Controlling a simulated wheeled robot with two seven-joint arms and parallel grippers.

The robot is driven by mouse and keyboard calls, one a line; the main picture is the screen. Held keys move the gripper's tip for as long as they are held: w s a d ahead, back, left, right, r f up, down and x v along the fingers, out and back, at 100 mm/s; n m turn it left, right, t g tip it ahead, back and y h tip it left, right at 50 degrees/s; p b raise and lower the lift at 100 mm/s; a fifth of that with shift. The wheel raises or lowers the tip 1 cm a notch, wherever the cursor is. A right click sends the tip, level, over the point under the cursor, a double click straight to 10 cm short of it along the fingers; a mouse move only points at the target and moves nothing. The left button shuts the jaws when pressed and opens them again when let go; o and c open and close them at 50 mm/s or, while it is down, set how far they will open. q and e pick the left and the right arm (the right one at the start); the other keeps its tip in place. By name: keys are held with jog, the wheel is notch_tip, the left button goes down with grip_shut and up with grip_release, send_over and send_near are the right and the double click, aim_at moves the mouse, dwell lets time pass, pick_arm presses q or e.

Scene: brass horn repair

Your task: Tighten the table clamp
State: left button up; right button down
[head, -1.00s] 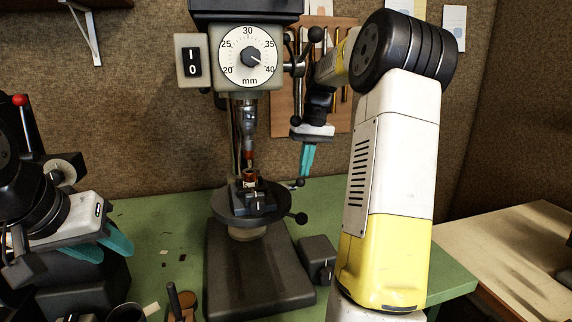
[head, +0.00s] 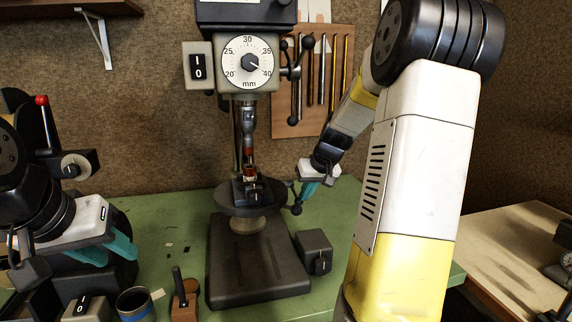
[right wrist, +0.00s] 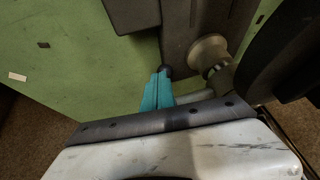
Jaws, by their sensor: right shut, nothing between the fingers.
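The drill press's round table (head: 233,207) stands on its column above the press base. The table clamp (head: 297,208) is a dark lever with a ball end at the table's right side.
A small vise (head: 252,190) sits on the round table under the drill chuck (head: 249,122). A dark box with a switch (head: 315,251) stands right of the base. A cup (head: 136,304) and a wooden-based tool (head: 184,299) are at the front.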

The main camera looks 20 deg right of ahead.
jog(key=shift+s+f, duration=0.15)
jog(key=shift+f, duration=1.45)
